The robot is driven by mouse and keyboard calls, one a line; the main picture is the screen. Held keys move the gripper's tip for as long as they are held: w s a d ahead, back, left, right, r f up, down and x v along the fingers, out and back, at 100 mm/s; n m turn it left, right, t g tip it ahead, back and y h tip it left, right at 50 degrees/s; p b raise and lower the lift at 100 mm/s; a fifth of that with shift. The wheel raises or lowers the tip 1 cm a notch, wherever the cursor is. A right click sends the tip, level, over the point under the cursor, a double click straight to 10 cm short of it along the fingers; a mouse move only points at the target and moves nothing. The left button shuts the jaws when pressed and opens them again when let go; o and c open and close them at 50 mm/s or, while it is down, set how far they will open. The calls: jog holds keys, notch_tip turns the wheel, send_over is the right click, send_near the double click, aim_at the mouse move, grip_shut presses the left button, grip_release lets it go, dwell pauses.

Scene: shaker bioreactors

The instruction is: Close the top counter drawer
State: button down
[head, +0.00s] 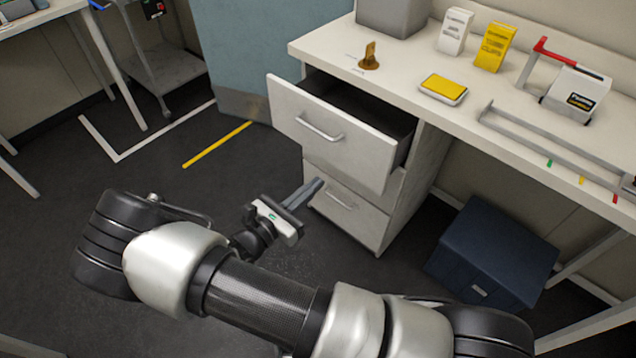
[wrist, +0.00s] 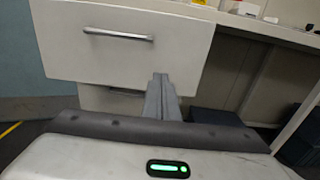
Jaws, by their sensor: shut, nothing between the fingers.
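The top counter drawer (head: 333,130) is pulled open from the white counter (head: 295,48), with its dark inside showing behind the front panel. Its metal handle (head: 320,128) runs across the front. The drawer front also fills the upper part of the wrist view (wrist: 120,55), with the handle (wrist: 118,34) at upper left. My gripper (head: 312,187) is shut and empty, in front of and below the top drawer front in the head view. In the wrist view its fingers (wrist: 161,88) overlap the lower right part of the drawer front. I cannot tell whether they touch it.
A lower drawer (head: 345,200) sits shut beneath. A dark blue box (head: 490,255) stands on the floor under the counter at right. Small boxes (head: 494,47), a yellow-topped device (head: 443,89) and a metal rail (head: 550,145) are on the counter.

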aim_at(351, 154)
jog(key=b+x, duration=0.1)
jog(key=x, duration=1)
jog(key=shift+w+d, duration=0.25)
jog(key=x, duration=1.3)
jog(key=shift+b, duration=0.35)
jog(key=shift+w+d, duration=0.2)
jog(key=shift+r, duration=0.15)
jog(key=shift+w+r, duration=0.1)
